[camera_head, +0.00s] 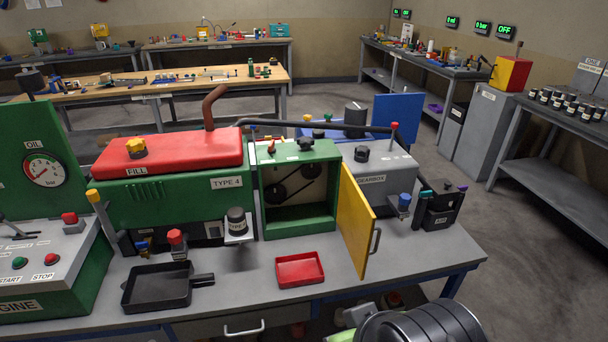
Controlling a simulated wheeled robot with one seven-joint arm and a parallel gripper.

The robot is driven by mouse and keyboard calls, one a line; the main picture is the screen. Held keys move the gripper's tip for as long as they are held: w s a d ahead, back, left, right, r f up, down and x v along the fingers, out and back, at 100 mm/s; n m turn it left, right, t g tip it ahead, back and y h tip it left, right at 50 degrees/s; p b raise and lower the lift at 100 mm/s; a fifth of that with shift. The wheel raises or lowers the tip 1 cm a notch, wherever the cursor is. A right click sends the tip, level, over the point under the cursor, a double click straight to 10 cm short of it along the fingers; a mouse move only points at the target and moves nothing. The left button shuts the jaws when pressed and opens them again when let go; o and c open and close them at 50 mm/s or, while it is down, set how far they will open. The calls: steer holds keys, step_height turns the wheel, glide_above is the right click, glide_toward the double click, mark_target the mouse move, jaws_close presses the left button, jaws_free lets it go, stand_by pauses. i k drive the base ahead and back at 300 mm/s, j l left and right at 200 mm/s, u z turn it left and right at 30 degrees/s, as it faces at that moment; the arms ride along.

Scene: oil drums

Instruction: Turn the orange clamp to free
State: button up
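A small orange-red lever (271,146), which looks like the orange clamp, stands on top of the green open-fronted housing (300,228). Its exact setting is too small to read. A black knob (306,144) sits to its right. Inside the housing are dark pulleys and a belt (290,187). The housing's yellow door (355,222) stands open toward the front right. A dark ridged part of my arm shows at the bottom right edge; my gripper's fingers are not in view.
On the workbench (240,285) stand a black pan (157,287) and a red tray (300,269). The red-topped green engine (165,200) is left of the housing and the grey gearbox (384,185) right. A dark pipe (310,123) runs behind the housing's top.

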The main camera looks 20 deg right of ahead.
mark_target(271, 149)
steer(key=i+l+u, duration=0.1)
steer(key=l+u, duration=0.3)
steer(key=l, duration=0.75)
steer(key=l+u, duration=0.35)
steer(key=l, duration=0.75)
